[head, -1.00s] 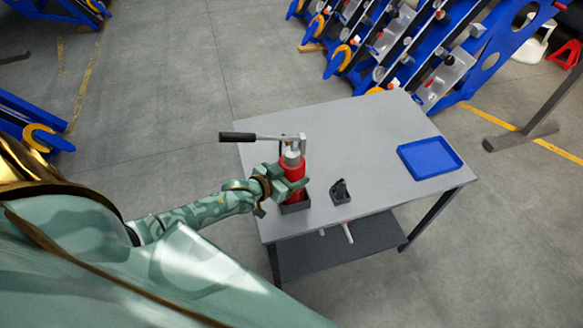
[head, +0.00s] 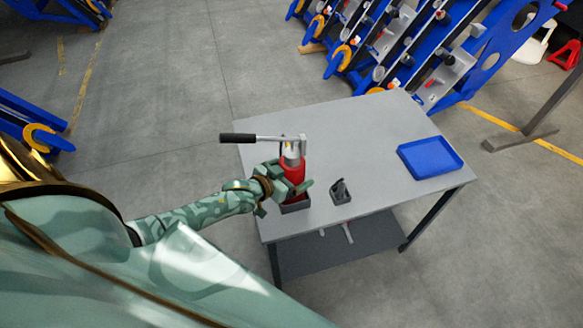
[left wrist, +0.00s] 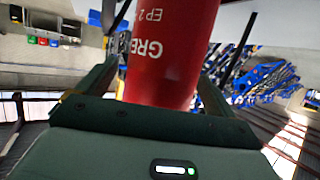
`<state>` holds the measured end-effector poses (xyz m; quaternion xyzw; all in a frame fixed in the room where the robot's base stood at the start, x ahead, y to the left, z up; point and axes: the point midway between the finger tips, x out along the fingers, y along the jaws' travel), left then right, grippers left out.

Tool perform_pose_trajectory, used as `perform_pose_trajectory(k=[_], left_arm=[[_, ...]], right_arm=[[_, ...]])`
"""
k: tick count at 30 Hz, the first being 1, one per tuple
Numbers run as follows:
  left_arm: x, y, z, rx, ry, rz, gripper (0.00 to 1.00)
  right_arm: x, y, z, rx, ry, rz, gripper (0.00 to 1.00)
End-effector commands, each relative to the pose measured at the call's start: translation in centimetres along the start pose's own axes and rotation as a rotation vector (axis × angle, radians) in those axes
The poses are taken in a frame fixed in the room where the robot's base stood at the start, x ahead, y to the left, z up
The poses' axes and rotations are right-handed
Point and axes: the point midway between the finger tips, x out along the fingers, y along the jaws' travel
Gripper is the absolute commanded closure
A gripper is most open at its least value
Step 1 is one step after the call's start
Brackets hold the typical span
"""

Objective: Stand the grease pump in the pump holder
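The grease pump (head: 293,171) is red with a silver head and a long black-gripped lever pointing left. It stands upright at the table's near left part, its lower end inside the dark pump holder (head: 296,208). The holder's wall hides its foot, so I cannot tell if it rests on the bottom. My left gripper (head: 293,184) is around the pump body, its fingers spread on either side. In the left wrist view the red body (left wrist: 165,50) with white lettering stands between the fingers (left wrist: 160,90), which look slightly apart from it. My right gripper is not in view.
A small dark bracket (head: 341,192) stands right of the holder on the grey table (head: 350,140). A blue tray (head: 430,158) lies at the table's right. The table's middle is clear. Blue machine frames (head: 400,45) stand behind.

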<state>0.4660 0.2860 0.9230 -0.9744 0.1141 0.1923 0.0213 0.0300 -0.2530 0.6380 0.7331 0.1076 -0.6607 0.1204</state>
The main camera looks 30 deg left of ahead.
Motion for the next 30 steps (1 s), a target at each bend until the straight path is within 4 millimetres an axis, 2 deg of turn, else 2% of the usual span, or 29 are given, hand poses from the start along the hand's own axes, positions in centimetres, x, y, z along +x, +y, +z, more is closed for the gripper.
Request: perform_pose_trajectory(k=[10,14,17,24,30], left_arm=[[-0.1,0.0,0.5,0.001,-0.011,-0.001,0.08],[-1.1,0.0,0.5,0.001,-0.012,-0.001,0.08],[-2.9,0.0,0.3,0.001,-0.01,0.0,0.08],[-9.5,0.1,0.1,0.0,-0.009,0.0,0.08],[-14.0,0.0,0.1,0.001,-0.006,0.0,0.08]], right_arm=[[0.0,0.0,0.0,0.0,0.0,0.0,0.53],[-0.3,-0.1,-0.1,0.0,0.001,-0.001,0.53],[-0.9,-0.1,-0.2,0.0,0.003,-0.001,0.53],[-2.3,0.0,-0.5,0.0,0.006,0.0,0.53],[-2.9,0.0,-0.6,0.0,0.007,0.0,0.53]])
